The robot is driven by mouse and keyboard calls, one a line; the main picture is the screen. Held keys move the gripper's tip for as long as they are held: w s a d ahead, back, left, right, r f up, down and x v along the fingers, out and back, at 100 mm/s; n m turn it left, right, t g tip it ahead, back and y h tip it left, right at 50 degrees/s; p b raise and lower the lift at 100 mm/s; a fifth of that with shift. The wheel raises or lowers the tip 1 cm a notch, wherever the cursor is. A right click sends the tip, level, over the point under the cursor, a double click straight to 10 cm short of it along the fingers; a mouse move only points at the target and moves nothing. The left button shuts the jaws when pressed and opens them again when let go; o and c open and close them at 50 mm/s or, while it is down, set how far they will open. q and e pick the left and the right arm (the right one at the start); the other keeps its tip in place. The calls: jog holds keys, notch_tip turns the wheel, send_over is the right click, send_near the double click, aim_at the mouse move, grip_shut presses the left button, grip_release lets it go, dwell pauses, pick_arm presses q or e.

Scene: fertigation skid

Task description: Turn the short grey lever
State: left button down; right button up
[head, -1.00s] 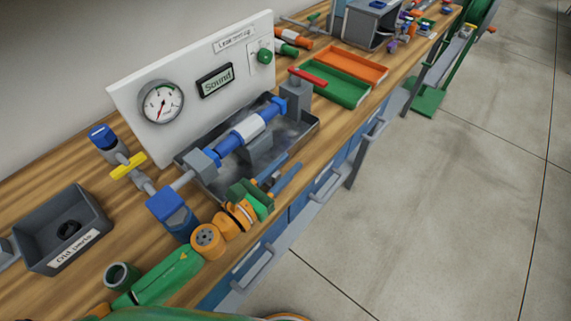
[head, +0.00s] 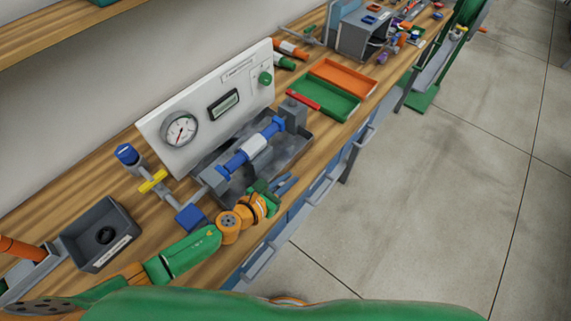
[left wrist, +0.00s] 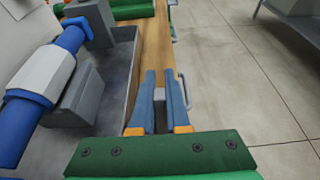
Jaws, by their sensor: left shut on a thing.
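My left gripper (head: 283,184) is at the front edge of the grey tray (head: 300,150), low beside the test rig. In the left wrist view its two blue-grey fingers (left wrist: 160,102) are close together around a small grey piece (left wrist: 159,93), which looks like the short grey lever. Only a bit of that piece shows between the fingers; in the head view the gripper hides it. The blue and white pipe piece (head: 254,147) lies clamped over the tray, and also shows in the left wrist view (left wrist: 38,78). My right gripper is not in view.
A white panel with a gauge (head: 180,130) stands behind the tray. A yellow-handled valve (head: 153,181) and a dark bin (head: 101,232) are at the left. Green (head: 331,100) and orange (head: 349,75) trays lie beyond the rig. Drawer handles (head: 259,264) line the bench front; the floor beyond is clear.

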pick_arm(q)
jog(key=shift+w+d+r, duration=0.2)
jog(key=shift+d+r, duration=0.15)
jog(key=shift+r, duration=0.2)
jog(key=shift+w+a+f+g+y, duration=0.1)
jog(key=shift+a+f+g+y, duration=0.15)
jog(key=shift+f+g+y, duration=0.25)
jog(key=shift+d+f+g, duration=0.25)
jog(key=shift+f+g, duration=0.05)
jog(key=shift+g, duration=0.1)
jog(key=shift+a+f+g+y, duration=0.15)
jog(key=shift+f+g+y, duration=0.15)
jog(key=shift+f+y, duration=0.1)
jog(key=c, duration=0.9)
grip_release()
jog(key=shift+a, duration=0.1)
jog(key=shift+s+r, duration=0.15)
jog(key=shift+s, duration=0.05)
jog(key=shift+v, duration=3.45)
